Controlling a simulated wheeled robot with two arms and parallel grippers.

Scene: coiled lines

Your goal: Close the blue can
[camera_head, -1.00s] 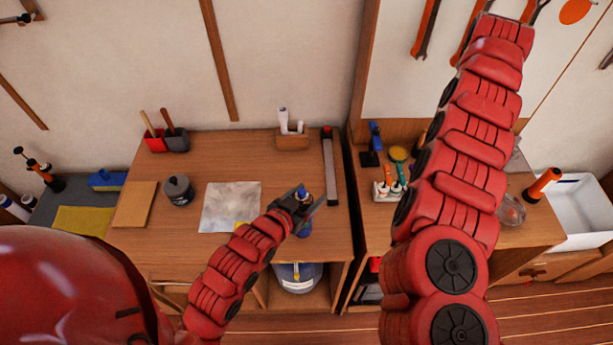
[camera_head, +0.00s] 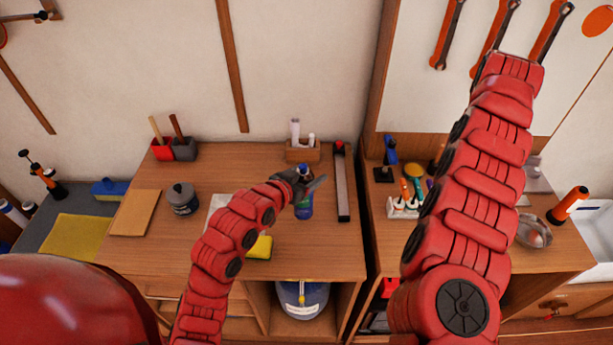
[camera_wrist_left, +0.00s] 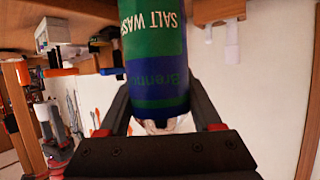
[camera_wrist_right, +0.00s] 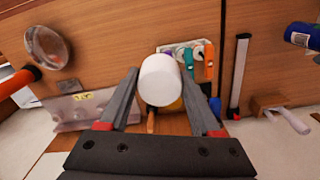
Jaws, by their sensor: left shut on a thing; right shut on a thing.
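The blue can (camera_head: 304,207) has a blue and green label and stands over the right part of the wooden workbench. In the left wrist view the can (camera_wrist_left: 157,60) fills the middle, with "SALT WASH" on its label. My left gripper (camera_head: 312,186) is shut on the can near its top end. My right gripper (camera_wrist_right: 158,90) is shut on a white, smooth, cylindrical piece (camera_wrist_right: 160,80); I cannot tell for certain whether it is the can's cap. The blue can also shows at the right edge of the right wrist view (camera_wrist_right: 300,36).
A yellow sponge (camera_head: 260,247), a grey pot (camera_head: 182,198) and a wooden board (camera_head: 135,212) lie on the workbench (camera_head: 330,245). A long dark bar (camera_head: 342,185) lies near its right edge. A glass bowl (camera_head: 535,230) and an orange torch (camera_head: 568,204) are on the right bench.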

